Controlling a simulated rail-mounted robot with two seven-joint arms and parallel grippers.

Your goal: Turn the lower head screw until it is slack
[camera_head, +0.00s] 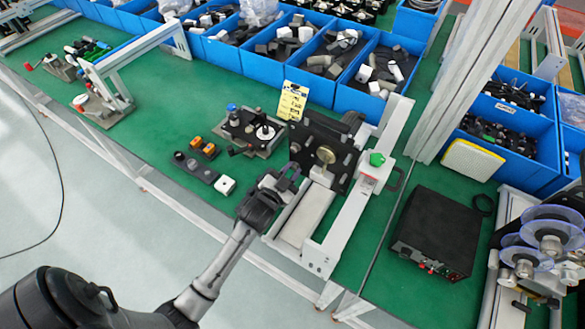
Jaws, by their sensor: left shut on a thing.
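The coder head is a black plate assembly (336,143) with a round brass-coloured knob (325,155), mounted beside the light conveyor frame near the middle of the bench. My left gripper (288,175) reaches in from the lower left and is at the lower left edge of this head. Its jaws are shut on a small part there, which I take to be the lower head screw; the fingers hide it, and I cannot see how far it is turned. My right gripper is not in view.
A green button (377,159) sits on the frame right of the head. A black box (437,233) stands further right. A switch strip (196,166) and a small fixture (250,131) lie to the left. Blue bins (333,62) line the back.

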